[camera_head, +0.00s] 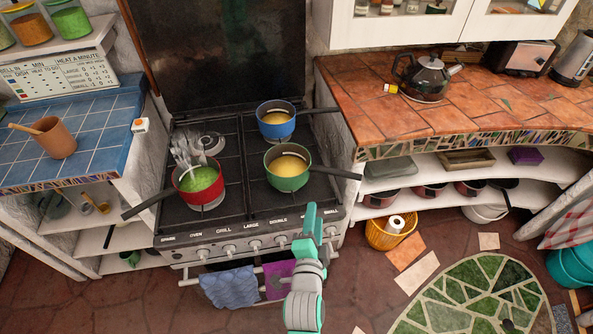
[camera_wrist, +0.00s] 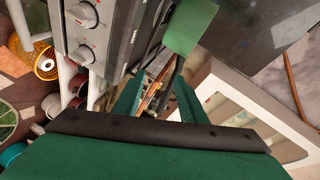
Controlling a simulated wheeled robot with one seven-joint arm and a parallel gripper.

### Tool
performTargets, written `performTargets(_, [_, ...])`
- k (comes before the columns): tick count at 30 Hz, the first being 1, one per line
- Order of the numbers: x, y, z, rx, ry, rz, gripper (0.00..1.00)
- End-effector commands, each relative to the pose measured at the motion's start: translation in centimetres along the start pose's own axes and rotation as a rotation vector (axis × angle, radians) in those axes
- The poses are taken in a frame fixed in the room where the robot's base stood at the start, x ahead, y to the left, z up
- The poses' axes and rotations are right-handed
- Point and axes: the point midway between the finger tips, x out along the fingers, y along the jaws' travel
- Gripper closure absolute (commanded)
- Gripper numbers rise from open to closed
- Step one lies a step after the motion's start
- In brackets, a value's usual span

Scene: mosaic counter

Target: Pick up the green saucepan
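The green saucepan (camera_head: 288,181) sits on the front right burner of the stove, with yellowish contents and a dark handle (camera_head: 340,174) pointing right. My gripper (camera_head: 311,208) is in front of it, near the stove's front edge and below the handle in the picture, apart from the pan. In the wrist view my two green fingers (camera_wrist: 157,98) stand apart with nothing held between them. A light green surface (camera_wrist: 190,27) shows beyond them; I cannot tell surely whether it is the saucepan.
A blue saucepan (camera_head: 277,124) stands behind the green one. A red saucepan (camera_head: 200,186) holding utensils and green contents stands left. Stove knobs (camera_head: 253,246) line the front. The tiled counter (camera_head: 480,100) at right carries a kettle (camera_head: 425,78). A yellow basket (camera_head: 385,235) is on the floor.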

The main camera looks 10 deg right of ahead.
Motion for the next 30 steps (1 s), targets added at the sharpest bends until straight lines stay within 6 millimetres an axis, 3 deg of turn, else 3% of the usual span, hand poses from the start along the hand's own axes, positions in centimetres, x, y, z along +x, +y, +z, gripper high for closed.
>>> performTargets(3, [2.3,-2.3,-1.8,0.135,0.040,0.006,0.62])
performTargets(9, [4.0,-4.2,-3.5,0.269,0.075,0.014,0.62])
performTargets(21, [8.9,-4.3,-4.1,0.293,0.081,0.017,0.62])
performTargets(30, [11.2,-4.4,-4.4,0.293,0.082,0.016,0.62])
